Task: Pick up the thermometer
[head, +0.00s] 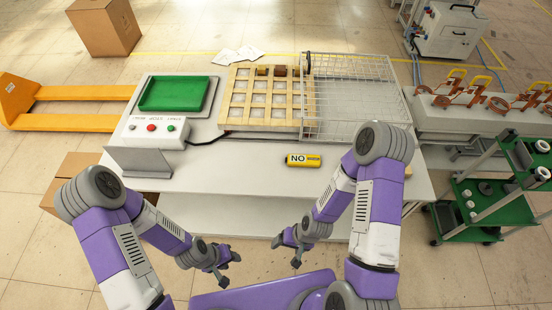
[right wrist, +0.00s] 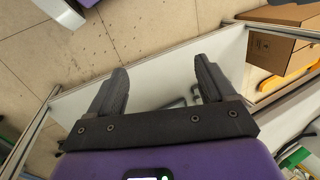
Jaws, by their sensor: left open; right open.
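The thermometer appears to be the yellow device marked "NO" (head: 303,160); it lies flat on the white table (head: 240,185), right of the middle and near the front. My left gripper (head: 226,272) is open and empty, in front of the table's front edge. My right gripper (head: 288,252) is open and empty, also short of the front edge and nearer the viewer than the yellow device. In the right wrist view its two fingers (right wrist: 160,85) stand apart with nothing between them. The yellow device is not seen in the right wrist view.
On the table are a green tray (head: 152,108), a button box (head: 155,128), a grey bent plate (head: 135,162), a wooden grid (head: 240,112) and a wire basket (head: 390,82). A green-shelved cart (head: 470,215) stands to the right. The table's front middle is clear.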

